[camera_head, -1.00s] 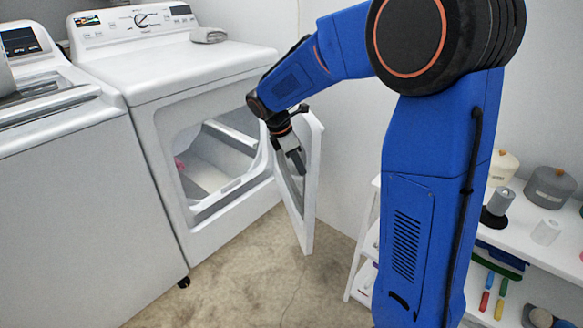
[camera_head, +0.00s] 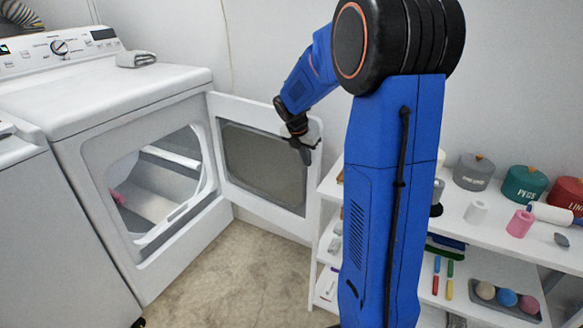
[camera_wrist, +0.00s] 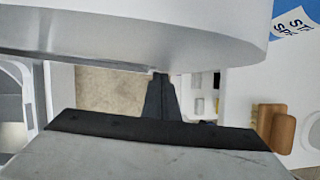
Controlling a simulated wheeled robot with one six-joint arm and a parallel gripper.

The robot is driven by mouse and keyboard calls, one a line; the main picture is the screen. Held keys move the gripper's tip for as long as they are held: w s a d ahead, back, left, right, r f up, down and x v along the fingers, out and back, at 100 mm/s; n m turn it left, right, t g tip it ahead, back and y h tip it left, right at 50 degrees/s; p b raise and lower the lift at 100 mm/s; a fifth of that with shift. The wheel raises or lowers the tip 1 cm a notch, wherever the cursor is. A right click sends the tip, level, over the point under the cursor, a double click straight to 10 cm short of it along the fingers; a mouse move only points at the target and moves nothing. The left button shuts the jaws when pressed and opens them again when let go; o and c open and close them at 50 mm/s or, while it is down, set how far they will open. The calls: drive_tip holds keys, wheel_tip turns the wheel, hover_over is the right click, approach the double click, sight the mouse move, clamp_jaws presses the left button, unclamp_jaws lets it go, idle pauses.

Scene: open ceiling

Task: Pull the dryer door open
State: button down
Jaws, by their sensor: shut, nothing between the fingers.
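The white dryer (camera_head: 150,130) stands at the left in the head view. Its door (camera_head: 265,165) is swung wide open to the right, on the hinge at the right side of the opening. Pinkish cloth shows inside the drum opening (camera_head: 160,190). My gripper (camera_head: 305,153) is at the upper right part of the door's inner face, near its free edge. The gripper is shut with nothing held. In the wrist view the shut fingers (camera_wrist: 160,98) point past a white curved surface. I cannot tell whether they touch the door.
A white shelf (camera_head: 480,225) with canisters, spools and small items stands at the right, close to the door's free edge. A second white machine (camera_head: 50,240) is at the far left. Bare floor (camera_head: 220,275) lies in front of the dryer.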

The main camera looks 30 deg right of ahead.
drive_tip(key=w+d, duration=0.1)
drive_tip(key=d, duration=0.1)
drive_tip(key=w+d, duration=0.1)
drive_tip(key=d, duration=0.2)
drive_tip(key=w+d, duration=0.1)
drive_tip(key=d, duration=0.1)
drive_tip(key=shift+d, duration=0.2)
drive_tip(key=shift+a, duration=0.1)
